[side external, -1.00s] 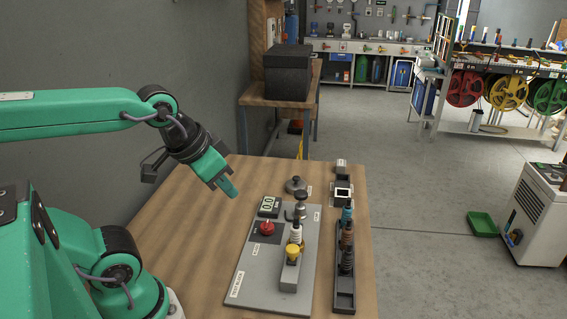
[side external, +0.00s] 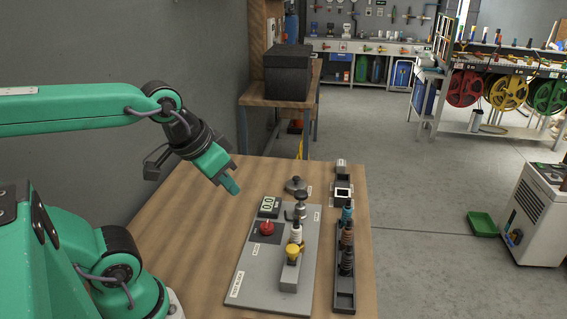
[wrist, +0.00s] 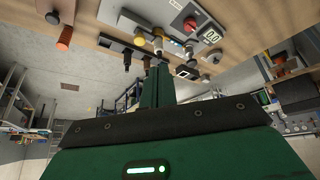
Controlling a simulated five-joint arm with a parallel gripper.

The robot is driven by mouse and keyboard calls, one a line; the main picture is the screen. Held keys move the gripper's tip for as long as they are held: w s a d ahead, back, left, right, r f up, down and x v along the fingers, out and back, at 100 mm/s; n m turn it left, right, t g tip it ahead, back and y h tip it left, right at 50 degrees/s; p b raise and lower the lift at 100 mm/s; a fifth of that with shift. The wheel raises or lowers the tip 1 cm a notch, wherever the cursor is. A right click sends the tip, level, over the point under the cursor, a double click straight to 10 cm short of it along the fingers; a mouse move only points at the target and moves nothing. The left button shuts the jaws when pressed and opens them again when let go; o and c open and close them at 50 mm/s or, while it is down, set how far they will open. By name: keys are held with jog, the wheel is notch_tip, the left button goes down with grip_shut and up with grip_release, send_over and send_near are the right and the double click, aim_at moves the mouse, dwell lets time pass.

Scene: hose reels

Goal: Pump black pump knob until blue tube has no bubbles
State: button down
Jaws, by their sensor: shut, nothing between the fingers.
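My gripper (side external: 233,188) is shut and empty, in the air above the table, left of the grey test panel (side external: 248,284). In the wrist view its closed green fingers (wrist: 157,86) point toward the bench fittings. A dark round knob (side external: 296,184) sits at the panel's back end; I cannot tell whether it is the black pump knob. The panel also carries a red knob (side external: 267,227), a display (side external: 269,206) reading 0.0, a white ribbed fitting (side external: 296,233) and a yellow knob (side external: 292,251). I cannot make out a blue tube with bubbles.
A long black tray (side external: 345,296) right of the panel holds dark ribbed pieces and a blue-topped one (side external: 347,213). A small black fixture (side external: 343,194) stands behind it. The wooden table (side external: 205,238) is clear left of the panel. A black box (side external: 288,72) stands on a far bench.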

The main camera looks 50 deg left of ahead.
jog(key=w+n, duration=0.1)
jog(key=n+g, duration=0.6)
jog(key=n, duration=1.9)
send_over(301, 193)
jog(key=shift+w+f, duration=0.1)
jog(key=shift+f, duration=0.7)
jog(key=shift+f, duration=0.15)
notch_tip(301, 193, down, 14)
jog(key=shift+r, duration=0.1)
